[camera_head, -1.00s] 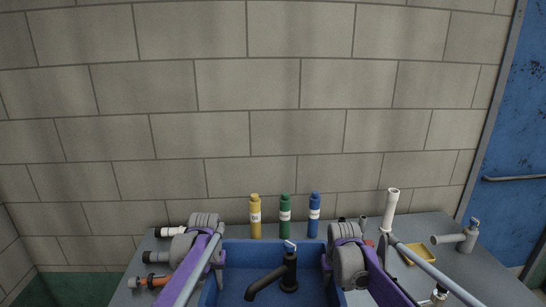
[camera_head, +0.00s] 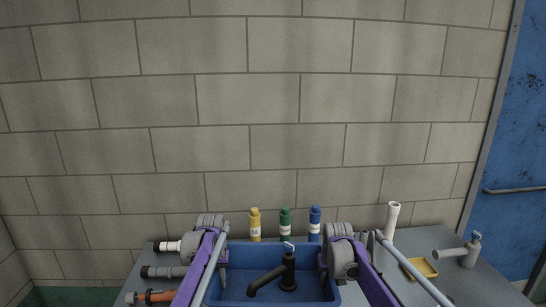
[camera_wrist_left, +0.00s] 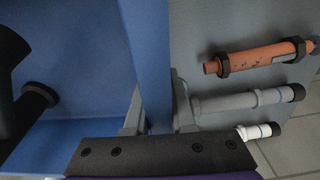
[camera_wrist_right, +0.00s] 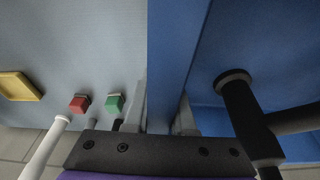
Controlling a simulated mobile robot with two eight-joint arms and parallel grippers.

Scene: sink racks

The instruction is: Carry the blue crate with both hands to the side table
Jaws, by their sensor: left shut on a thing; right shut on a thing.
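The blue crate (camera_head: 238,282) is at the bottom middle of the head view. A black faucet (camera_head: 288,272) stands inside it. My left gripper (camera_head: 222,256) is shut on the crate's left wall, one finger inside and one outside; that wall also shows in the left wrist view (camera_wrist_left: 150,50). My right gripper (camera_head: 324,262) is shut the same way on the right wall, seen in the right wrist view (camera_wrist_right: 176,50). The crate looks level. Its underside and front edge are hidden. The side table cannot be made out.
Yellow (camera_head: 255,224), green (camera_head: 285,224) and blue (camera_head: 314,224) bottles stand behind the crate on the grey counter (camera_head: 440,240). Pipes, including an orange one (camera_head: 152,296), lie at left. At right are a white pipe (camera_head: 392,220), yellow tray (camera_head: 424,267) and dispenser (camera_head: 471,250).

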